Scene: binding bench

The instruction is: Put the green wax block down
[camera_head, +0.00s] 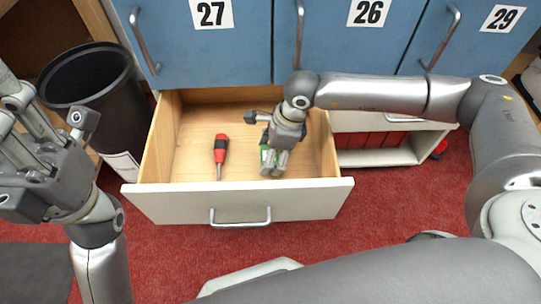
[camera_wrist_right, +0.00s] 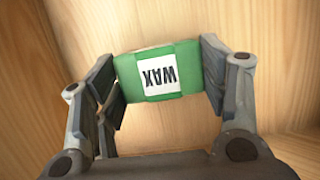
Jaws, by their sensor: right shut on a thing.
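The green wax block (camera_wrist_right: 160,72) has a white label reading WAX, upside down in the right wrist view. My right gripper (camera_wrist_right: 165,85) is shut on it, with a finger at each side. In the head view, the right gripper (camera_head: 275,162) points down into the open drawer (camera_head: 160,202), in its right half. Only a small green part of the block (camera_head: 266,153) shows there between the fingers. I cannot tell whether the block touches the drawer floor. My left gripper (camera_head: 48,125) is at the left edge of the head view, open and empty, away from the drawer.
A red-handled screwdriver (camera_head: 221,149) lies in the drawer, left of the right gripper. The drawer floor around it is bare. Blue cabinet doors (camera_head: 205,55) stand behind. A black bin (camera_head: 98,88) is to the left and a white shelf unit (camera_head: 385,157) to the right.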

